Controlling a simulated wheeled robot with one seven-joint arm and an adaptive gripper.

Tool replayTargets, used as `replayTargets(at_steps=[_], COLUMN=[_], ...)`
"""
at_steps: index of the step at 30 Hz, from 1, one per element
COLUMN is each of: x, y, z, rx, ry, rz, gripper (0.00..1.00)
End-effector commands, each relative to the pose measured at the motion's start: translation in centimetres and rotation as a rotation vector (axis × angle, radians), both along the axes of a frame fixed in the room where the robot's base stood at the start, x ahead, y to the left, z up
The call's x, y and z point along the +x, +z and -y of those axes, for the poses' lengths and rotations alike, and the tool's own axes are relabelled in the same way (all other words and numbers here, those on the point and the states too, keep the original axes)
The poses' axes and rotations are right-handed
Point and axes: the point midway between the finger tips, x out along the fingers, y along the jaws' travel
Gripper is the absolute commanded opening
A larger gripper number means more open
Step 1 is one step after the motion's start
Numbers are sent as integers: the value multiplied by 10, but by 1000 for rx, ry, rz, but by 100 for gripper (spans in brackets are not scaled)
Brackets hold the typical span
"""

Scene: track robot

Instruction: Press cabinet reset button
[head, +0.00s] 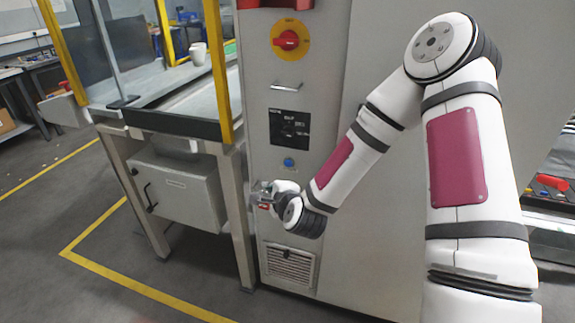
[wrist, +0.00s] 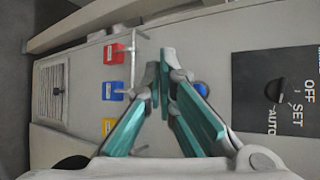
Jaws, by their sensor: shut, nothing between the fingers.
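The grey cabinet (head: 345,60) stands upright in the middle of the head view. A round blue button (head: 289,162) sits on its front, below a black selector plate (head: 289,129). In the wrist view, the blue button (wrist: 202,89) shows just right of my fingers, partly covered by one of them. My gripper (head: 265,195) is shut and empty, below and left of the button in the head view. In the wrist view its teal fingers meet at the tips (wrist: 160,77), apart from the button in the picture. I cannot tell how far the tips are from the panel.
Red (wrist: 114,53), blue (wrist: 113,91) and yellow (wrist: 109,126) tags hang on a rail beside my fingers. A red knob (head: 289,41) and a metal handle (head: 286,85) are higher on the cabinet. A yellow-framed bench (head: 222,75) stands close on the left.

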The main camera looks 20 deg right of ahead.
Motion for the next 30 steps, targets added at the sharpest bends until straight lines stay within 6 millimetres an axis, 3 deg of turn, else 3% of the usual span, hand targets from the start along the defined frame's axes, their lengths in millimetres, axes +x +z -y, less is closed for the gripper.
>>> replayTargets(at_steps=[11, 30], x=[8, 66], y=[-1, -1], z=[6, 48], rx=[-4, -3], ry=[2, 2], rz=[0, -2], gripper=[0, 0])
